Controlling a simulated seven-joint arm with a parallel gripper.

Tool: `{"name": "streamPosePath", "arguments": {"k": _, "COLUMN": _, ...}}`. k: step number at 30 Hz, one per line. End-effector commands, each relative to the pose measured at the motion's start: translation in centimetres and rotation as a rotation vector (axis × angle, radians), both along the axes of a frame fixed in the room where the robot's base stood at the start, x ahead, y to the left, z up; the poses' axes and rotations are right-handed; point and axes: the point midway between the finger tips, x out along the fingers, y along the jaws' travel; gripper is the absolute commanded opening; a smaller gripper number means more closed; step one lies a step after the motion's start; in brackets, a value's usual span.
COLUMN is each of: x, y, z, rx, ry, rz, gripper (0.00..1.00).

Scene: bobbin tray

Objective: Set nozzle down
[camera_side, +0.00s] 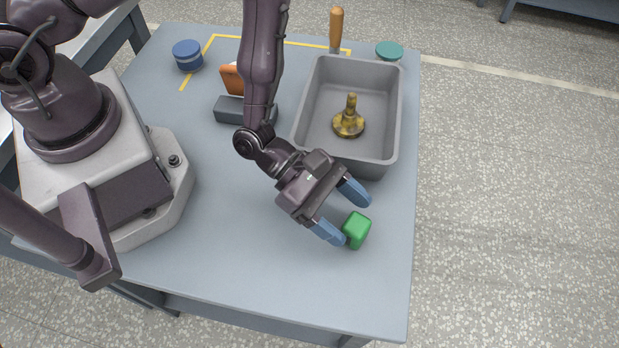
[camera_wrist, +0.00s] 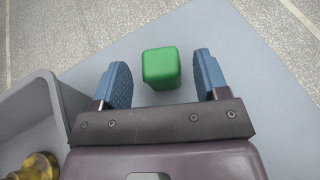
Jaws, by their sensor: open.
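A brass nozzle (camera_side: 349,121) stands upright on the floor of a grey tray (camera_side: 398,125). In the wrist view, part of the nozzle (camera_wrist: 38,167) shows at the lower left, inside the tray (camera_wrist: 68,100). My gripper (camera_side: 343,213) is open and empty, outside the tray and in front of it. A green block (camera_side: 356,230) rests on the table near my blue fingertips. In the wrist view, the green block (camera_wrist: 161,68) lies between and just beyond the fingers of my gripper (camera_wrist: 162,80), with gaps on both sides.
At the back are a blue round container (camera_side: 187,55), a teal round lid (camera_side: 389,51), a wooden handle (camera_side: 336,28) and an orange item (camera_side: 231,80) by a dark grey block (camera_side: 230,109). Yellow tape marks the back. The table's front (camera_side: 250,270) is clear; its right edge is close to the block.

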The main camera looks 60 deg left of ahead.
Motion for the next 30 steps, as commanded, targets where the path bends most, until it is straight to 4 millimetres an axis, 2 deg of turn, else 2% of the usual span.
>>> {"name": "streamPosePath", "arguments": {"k": 3, "x": -0.9, "y": 2.5, "z": 1.1, "rx": 0.001, "ry": -0.001, "rz": 0.003, "gripper": 0.68}}
{"name": "streamPosePath", "arguments": {"k": 9, "x": -2.2, "y": 5.4, "z": 2.4, "rx": 0.001, "ry": -0.001, "rz": 0.003, "gripper": 0.68}}
{"name": "streamPosePath", "arguments": {"k": 15, "x": -2.8, "y": 6.6, "z": 3.0, "rx": -0.001, "ry": -0.001, "rz": 0.001, "gripper": 0.68}}
{"name": "streamPosePath", "arguments": {"k": 20, "x": -2.7, "y": 6.6, "z": 3.4, "rx": -0.005, "ry": -0.015, "rz": -0.015, "gripper": 0.68}}
{"name": "streamPosePath", "arguments": {"k": 23, "x": -2.3, "y": 6.4, "z": 5.0, "rx": -0.018, "ry": -0.067, "rz": -0.073, "gripper": 0.68}}
{"name": "streamPosePath", "arguments": {"k": 26, "x": -2.0, "y": 6.0, "z": 8.4, "rx": -0.035, "ry": -0.179, "rz": -0.207, "gripper": 0.68}}
{"name": "streamPosePath", "arguments": {"k": 30, "x": -2.9, "y": 6.3, "z": 13.9, "rx": -0.002, "ry": -0.384, "rz": -0.485, "gripper": 0.68}}
